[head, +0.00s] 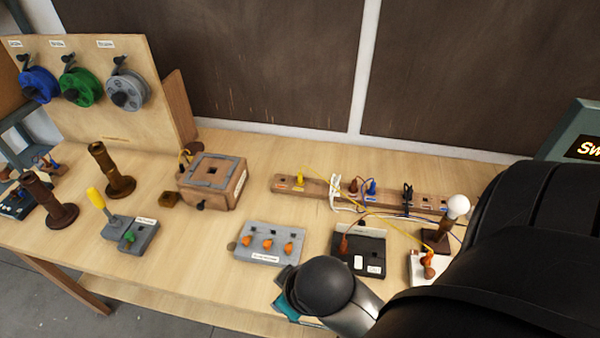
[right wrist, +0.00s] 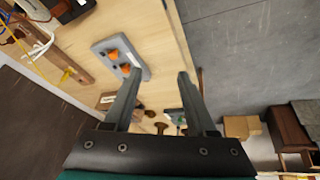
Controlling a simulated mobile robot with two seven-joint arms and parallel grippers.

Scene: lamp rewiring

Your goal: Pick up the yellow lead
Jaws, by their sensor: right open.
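The yellow lead has a yellow plug (head: 299,178) standing at the left end of a wooden strip (head: 322,189) in the head view. Its thin yellow wire runs right, across other leads, toward the lamp with the white bulb (head: 458,206). The yellow plug also shows at the left in the right wrist view (right wrist: 68,74). My right gripper (right wrist: 160,73) is open, with nothing between its fingers. It is over the front of the table, apart from the yellow lead. In the head view its fingers are hidden behind my right wrist. My left gripper is not in view.
A grey block with orange knobs (head: 268,255) lies near my right gripper. A black box (head: 360,240) sits right of it. White, blue and black leads crowd the strip. A wooden box (head: 212,192) stands to the left. Bare tabletop lies between box and strip.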

